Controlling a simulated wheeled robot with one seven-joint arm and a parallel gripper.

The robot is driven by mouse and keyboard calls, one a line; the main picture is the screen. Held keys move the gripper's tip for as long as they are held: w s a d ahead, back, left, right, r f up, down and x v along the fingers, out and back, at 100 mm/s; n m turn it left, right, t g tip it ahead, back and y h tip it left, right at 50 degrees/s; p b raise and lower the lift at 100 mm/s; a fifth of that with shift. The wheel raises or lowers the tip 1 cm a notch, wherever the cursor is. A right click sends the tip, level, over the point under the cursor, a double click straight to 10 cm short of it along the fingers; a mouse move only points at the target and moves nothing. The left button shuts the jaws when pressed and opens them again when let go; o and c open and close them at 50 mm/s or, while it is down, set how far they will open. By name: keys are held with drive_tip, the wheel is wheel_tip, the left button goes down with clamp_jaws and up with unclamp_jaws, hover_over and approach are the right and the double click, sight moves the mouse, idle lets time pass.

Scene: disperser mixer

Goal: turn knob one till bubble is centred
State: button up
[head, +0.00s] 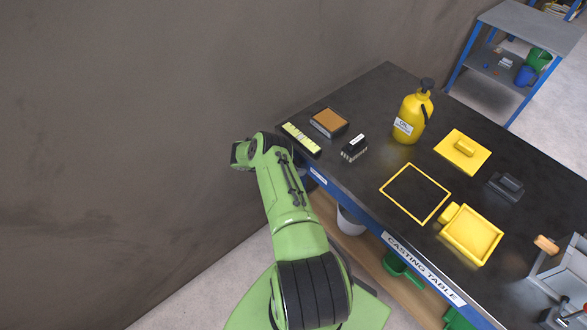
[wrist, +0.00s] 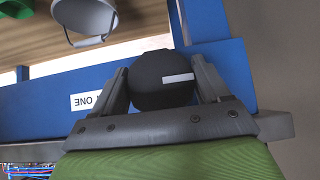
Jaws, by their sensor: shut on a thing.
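In the wrist view, a round black knob (wrist: 160,82) with a white mark sits on the blue table frame (wrist: 50,125). A white label (wrist: 86,101) reading "ONE" upside down is beside it. My gripper (wrist: 159,66) is shut on the knob, one finger on each side. In the head view my green arm reaches to the table's near left corner; the knob and my fingers cannot be made out there.
A white bucket (head: 350,221) stands beneath. A wall is at left.

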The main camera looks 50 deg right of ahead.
idle(0.4)
drive_tip(key=o, duration=0.7)
drive_tip(key=shift+f, duration=0.1)
drive_tip(key=p+v, duration=0.2)
drive_tip(key=v, duration=1.3)
drive_tip(key=shift+w+a+r, duration=0.15)
drive_tip(key=shift+a+r, duration=0.05)
drive_tip(key=shift+r, duration=0.1)
